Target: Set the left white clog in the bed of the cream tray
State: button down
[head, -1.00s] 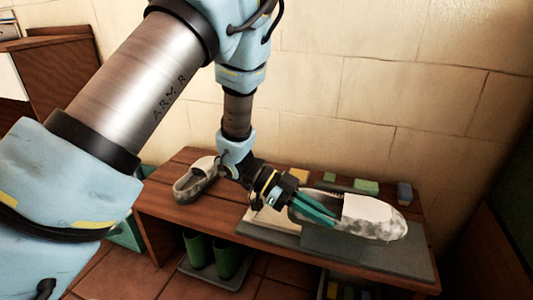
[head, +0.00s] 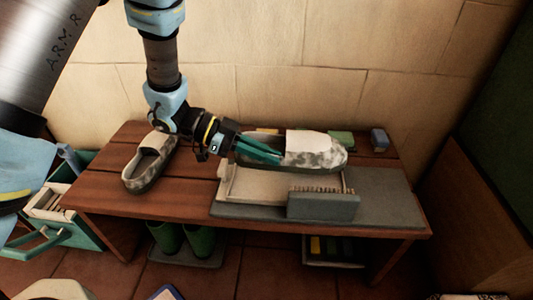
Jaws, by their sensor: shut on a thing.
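My gripper (head: 258,153), with teal fingers, is shut on the heel end of a white clog (head: 306,143) with grey mottled sides. The clog is held roughly level, toe to the right, and appears just above the cream tray (head: 265,190). It hides the tray's back part, and I cannot tell whether it touches the tray. The pictures do not clearly show which clog is the left of the pair.
A grey brush (head: 322,206) stands bristles up at the tray's front, on a grey mat (head: 390,203). Green boots (head: 198,238) stand underneath. The bench's left front is clear.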

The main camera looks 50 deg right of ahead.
notch_tip(320, 180, down, 2)
jog(key=shift+f+b, duration=0.1)
jog(key=shift+b, duration=0.85)
jog(key=shift+f+b, duration=1.05)
jog(key=shift+f, duration=2.25)
jog(key=c, duration=0.9)
grip_release()
jog(key=shift+o, duration=0.2)
jog(key=p+v, duration=0.2)
jog(key=v, duration=0.8)
jog(key=shift+w+a+r, duration=0.2)
jog(key=shift+w+a, duration=0.05)
